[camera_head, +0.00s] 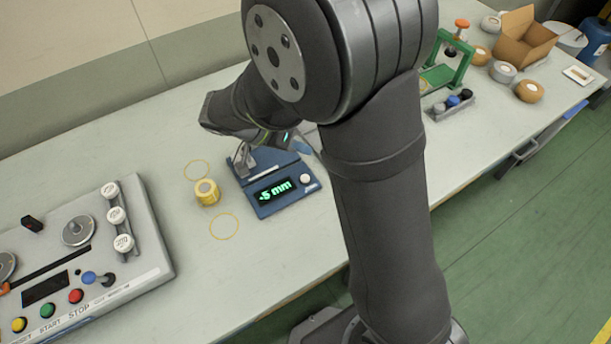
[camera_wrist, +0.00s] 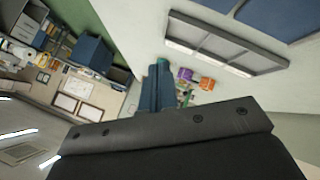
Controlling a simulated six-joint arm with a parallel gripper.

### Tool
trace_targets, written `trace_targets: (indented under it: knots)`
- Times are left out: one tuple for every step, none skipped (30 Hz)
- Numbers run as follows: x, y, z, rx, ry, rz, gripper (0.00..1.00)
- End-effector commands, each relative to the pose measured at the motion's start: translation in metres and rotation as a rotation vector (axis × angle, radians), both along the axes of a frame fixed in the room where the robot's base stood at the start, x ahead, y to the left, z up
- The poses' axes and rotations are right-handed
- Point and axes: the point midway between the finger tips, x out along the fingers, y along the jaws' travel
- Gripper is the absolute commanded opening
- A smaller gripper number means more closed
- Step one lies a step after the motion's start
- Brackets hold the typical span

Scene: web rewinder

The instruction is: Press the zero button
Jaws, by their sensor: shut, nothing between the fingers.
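A blue gauge with a lit green display reading about 5 mm (camera_head: 264,205) lies on the table in the head view. A round white button (camera_head: 305,179) sits on its right side, beside the display, and is unobstructed. A grey metal bracket-like part (camera_head: 244,160) stands at the gauge's back left; I cannot tell whether it belongs to the gauge. My wrist hangs above the back of the gauge, and my fingertips cannot be made out there. In the wrist view, the dark body of my gripper (camera_wrist: 170,125) fills the bottom; it is shut and empty.
A yellow roll (camera_head: 207,192) stands left of the gauge, between two yellow rings marked on the table. A grey control panel (camera_head: 150,250) with knobs and coloured buttons is at left. A green press (camera_head: 455,60) and an open cardboard box (camera_head: 523,42) stand at back right.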

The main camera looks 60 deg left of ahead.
Motion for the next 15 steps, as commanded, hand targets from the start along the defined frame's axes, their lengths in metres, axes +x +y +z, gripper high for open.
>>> trace_targets:
  knots:
    - [0.000, 0.000, 0.000, 0.000, 0.001, -0.001, 0.00]
    - [0.000, 0.000, 0.000, 0.000, 0.001, -0.001, 0.00]
    - [0.000, 0.000, 0.000, 0.000, 0.001, -0.001, 0.00]
    - [0.000, 0.000, 0.000, 0.000, 0.001, -0.002, 0.00]
    - [0.000, 0.000, 0.000, 0.000, 0.001, -0.002, 0.00]
    - [0.000, 0.000, 0.000, 0.000, 0.001, -0.002, 0.00]
    - [0.000, 0.000, -0.001, 0.000, 0.001, -0.002, 0.00]
    - [0.000, 0.000, -0.001, 0.000, 0.001, -0.002, 0.00]
    - [0.000, 0.000, -0.003, -0.001, 0.002, -0.003, 0.00]
    - [0.000, 0.000, -0.005, -0.001, 0.002, -0.003, 0.00]
    - [0.000, 0.000, -0.008, -0.001, 0.001, -0.003, 0.00]
    - [0.000, 0.000, -0.012, -0.001, 0.001, -0.003, 0.00]
    - [0.000, 0.000, -0.015, -0.002, 0.001, -0.003, 0.00]
    - [0.000, 0.000, -0.019, -0.003, 0.002, -0.002, 0.00]
    - [0.000, -0.001, -0.025, -0.004, 0.002, -0.003, 0.00]
